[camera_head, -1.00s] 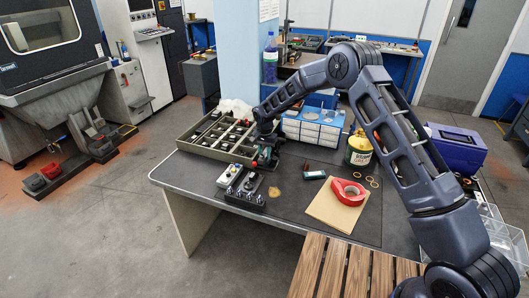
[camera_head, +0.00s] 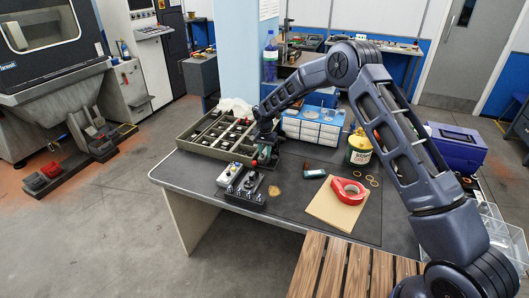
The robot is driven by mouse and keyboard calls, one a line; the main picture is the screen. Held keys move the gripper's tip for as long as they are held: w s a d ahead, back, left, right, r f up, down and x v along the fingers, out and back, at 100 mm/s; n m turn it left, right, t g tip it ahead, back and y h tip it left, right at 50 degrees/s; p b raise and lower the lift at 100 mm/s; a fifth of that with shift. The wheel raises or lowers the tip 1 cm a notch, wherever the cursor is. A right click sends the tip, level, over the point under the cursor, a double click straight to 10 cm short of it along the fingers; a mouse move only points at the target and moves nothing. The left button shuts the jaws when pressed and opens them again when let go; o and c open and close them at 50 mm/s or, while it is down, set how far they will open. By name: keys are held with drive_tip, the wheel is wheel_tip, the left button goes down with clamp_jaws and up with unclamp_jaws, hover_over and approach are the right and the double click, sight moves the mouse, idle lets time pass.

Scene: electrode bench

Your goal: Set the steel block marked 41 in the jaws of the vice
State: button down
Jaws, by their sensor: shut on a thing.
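My gripper (camera_head: 264,159) is at the end of my arm, low over the back left of the grey bench, by the right end of a compartment tray. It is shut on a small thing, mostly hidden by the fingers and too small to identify. No number 41 is readable on anything. I cannot pick out a vice with certainty. Small green and red parts show close beside the gripper, and I cannot tell what they belong to.
The olive compartment tray (camera_head: 182,140) holds several dark pieces. A black rack with pale knobs (camera_head: 246,197) and a white box (camera_head: 229,174) stand in front. A yellow-and-white can (camera_head: 360,150) and blue drawers (camera_head: 312,130) stand behind.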

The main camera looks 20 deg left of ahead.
drive_tip(key=shift+f, duration=0.85)
idle(0.3)
drive_tip(key=c, duration=1.1)
unclamp_jaws()
drive_tip(key=shift+o, duration=0.2)
wheel_tip(320, 180, up, 11)
drive_tip(key=shift+r, duration=2.4)
